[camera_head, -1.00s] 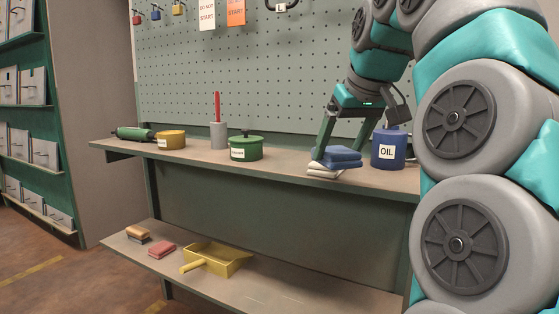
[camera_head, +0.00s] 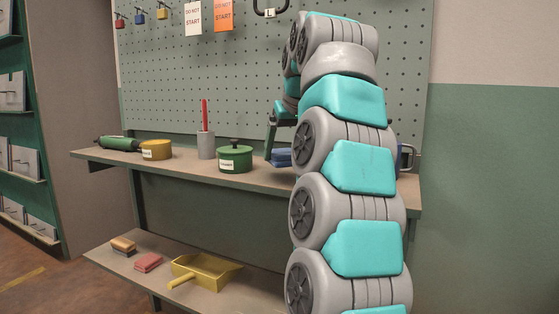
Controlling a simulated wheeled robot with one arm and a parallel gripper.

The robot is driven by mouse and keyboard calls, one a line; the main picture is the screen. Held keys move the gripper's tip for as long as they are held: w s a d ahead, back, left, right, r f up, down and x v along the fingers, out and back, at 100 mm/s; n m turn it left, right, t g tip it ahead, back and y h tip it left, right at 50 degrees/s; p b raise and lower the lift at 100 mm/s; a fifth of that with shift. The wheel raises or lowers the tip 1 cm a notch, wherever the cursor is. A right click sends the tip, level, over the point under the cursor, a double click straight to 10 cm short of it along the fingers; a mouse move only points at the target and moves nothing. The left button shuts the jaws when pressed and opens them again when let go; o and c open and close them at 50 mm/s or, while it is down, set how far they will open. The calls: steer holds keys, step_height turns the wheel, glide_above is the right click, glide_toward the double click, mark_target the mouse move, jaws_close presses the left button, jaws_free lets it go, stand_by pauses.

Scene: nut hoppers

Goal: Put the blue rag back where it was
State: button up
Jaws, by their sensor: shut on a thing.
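The blue rag (camera_head: 281,157) is a folded cloth. Its left part shows just left of my arm, over the upper shelf (camera_head: 255,181) and right of the green pot; the rest is hidden behind my arm. My gripper (camera_head: 277,146) is shut on the blue rag from above.
The green pot (camera_head: 235,159) stands close left of the rag. The blue oil can (camera_head: 398,160) is mostly hidden.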

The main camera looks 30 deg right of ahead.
mark_target(281, 152)
steer(key=shift+w+a+f, duration=0.1)
steer(key=shift+w, duration=1.05)
steer(key=shift+s+f, duration=0.1)
steer(key=shift+f, duration=1.65)
steer(key=shift+f+b, duration=0.1)
steer(key=shift+b, duration=0.2)
steer(key=o, duration=1.1)
steer(key=v, duration=0.4)
steer(key=shift+r, duration=0.4)
steer(key=shift+p+v, duration=0.95)
steer(key=shift+v, duration=0.6)
